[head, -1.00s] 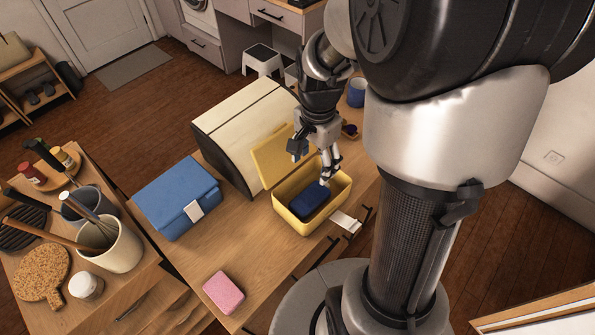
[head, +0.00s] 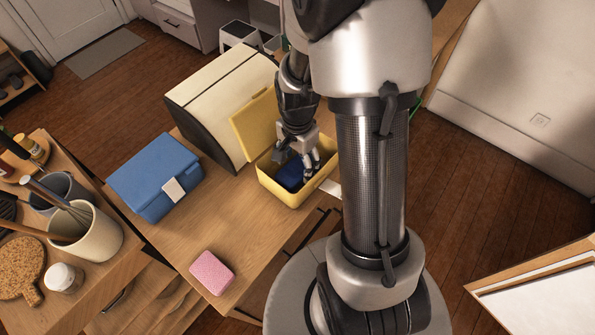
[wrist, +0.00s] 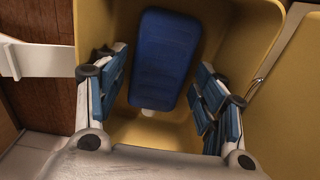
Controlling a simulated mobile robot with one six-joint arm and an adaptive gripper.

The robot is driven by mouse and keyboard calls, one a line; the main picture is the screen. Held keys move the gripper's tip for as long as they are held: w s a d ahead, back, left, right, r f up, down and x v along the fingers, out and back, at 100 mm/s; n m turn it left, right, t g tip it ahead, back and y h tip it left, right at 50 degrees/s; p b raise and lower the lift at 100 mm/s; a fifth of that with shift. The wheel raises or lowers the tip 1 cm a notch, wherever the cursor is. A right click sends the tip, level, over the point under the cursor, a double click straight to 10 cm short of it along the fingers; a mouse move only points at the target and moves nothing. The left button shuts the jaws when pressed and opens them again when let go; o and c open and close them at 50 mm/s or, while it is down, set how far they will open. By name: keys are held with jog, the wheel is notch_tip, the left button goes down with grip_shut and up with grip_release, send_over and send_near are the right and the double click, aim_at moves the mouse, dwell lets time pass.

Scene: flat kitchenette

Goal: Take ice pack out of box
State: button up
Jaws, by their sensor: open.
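The yellow box (head: 297,198) stands open on the wooden counter, its lid (head: 252,128) tilted up at the back. The dark blue ice pack (head: 289,174) lies inside the box, partly hidden by my gripper in the head view. In the wrist view the ice pack (wrist: 163,58) lies lengthwise in the box (wrist: 222,50). My gripper (head: 305,166) reaches down into the box and is open. In the wrist view its fingers (wrist: 160,100) stand apart, one to each side of the pack's near end. I see no clear contact with the pack.
A closed blue box (head: 155,178) stands to the left and a cream bread bin (head: 215,100) behind. A pink sponge-like block (head: 212,272) lies near the front edge. A white latch strap (wrist: 40,58) sticks out from the yellow box. The counter between blocks is clear.

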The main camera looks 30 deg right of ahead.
notch_tip(320, 180, down, 2)
jog(key=shift+f, duration=0.1)
jog(key=shift+c, duration=0.5)
jog(key=c, duration=1.1)
